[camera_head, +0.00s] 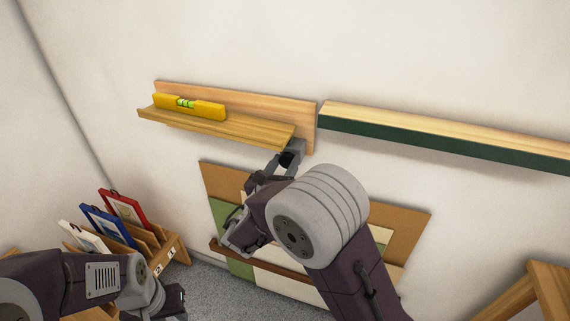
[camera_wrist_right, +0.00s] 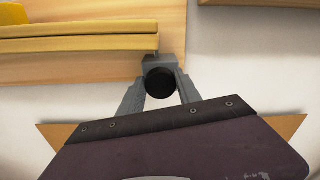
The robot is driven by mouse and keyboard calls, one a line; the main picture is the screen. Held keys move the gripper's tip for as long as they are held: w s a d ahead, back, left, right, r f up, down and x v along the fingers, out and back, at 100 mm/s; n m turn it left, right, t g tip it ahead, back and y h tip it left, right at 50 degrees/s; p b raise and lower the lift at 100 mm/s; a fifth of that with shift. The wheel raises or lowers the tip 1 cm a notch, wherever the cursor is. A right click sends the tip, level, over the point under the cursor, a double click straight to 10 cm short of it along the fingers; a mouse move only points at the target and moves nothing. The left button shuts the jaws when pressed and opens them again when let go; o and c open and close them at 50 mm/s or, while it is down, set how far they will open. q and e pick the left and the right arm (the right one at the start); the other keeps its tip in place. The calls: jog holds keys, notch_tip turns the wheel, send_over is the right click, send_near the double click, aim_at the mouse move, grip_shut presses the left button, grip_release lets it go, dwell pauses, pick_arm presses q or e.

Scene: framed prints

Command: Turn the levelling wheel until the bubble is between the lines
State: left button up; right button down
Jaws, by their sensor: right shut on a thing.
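A yellow spirit level (camera_head: 190,106) lies on a wooden ledge (camera_head: 225,126) on the wall. Its green vial (camera_head: 185,103) shows dark lines, but the bubble is too small to place exactly. The ledge looks tilted, lower at its right end. The dark round levelling wheel (camera_wrist_right: 160,83) sits below the right end of the ledge. My right gripper (camera_head: 290,158) is shut on the wheel, with one finger on each side in the right wrist view (camera_wrist_right: 158,95). My left gripper (camera_head: 165,300) is low at the left, away from the ledge; its fingers are not clear.
A second shelf with a dark green front (camera_head: 440,139) is on the wall at the right. Below the ledge is a brown board (camera_head: 400,222) with coloured panels, partly behind my right arm. A wooden rack (camera_head: 170,250) holds red, blue and white frames at the left.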

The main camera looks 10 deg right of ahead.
jog(key=m+b, duration=0.2)
jog(key=b, duration=0.1)
jog(key=m+b, duration=0.3)
jog(key=b, duration=0.1)
jog(key=m+b, duration=0.3)
jog(key=shift+s+d+f, duration=0.1)
jog(key=shift+f, duration=0.25)
jog(key=shift+r+m+b, duration=0.2)
jog(key=shift+m+b, duration=1)
jog(key=shift+b, duration=0.25)
jog(key=c, duration=0.8)
grip_release()
jog(key=shift+c, duration=0.2)
jog(key=shift+r, duration=0.1)
jog(key=p+v, duration=0.1)
jog(key=v, duration=0.8)
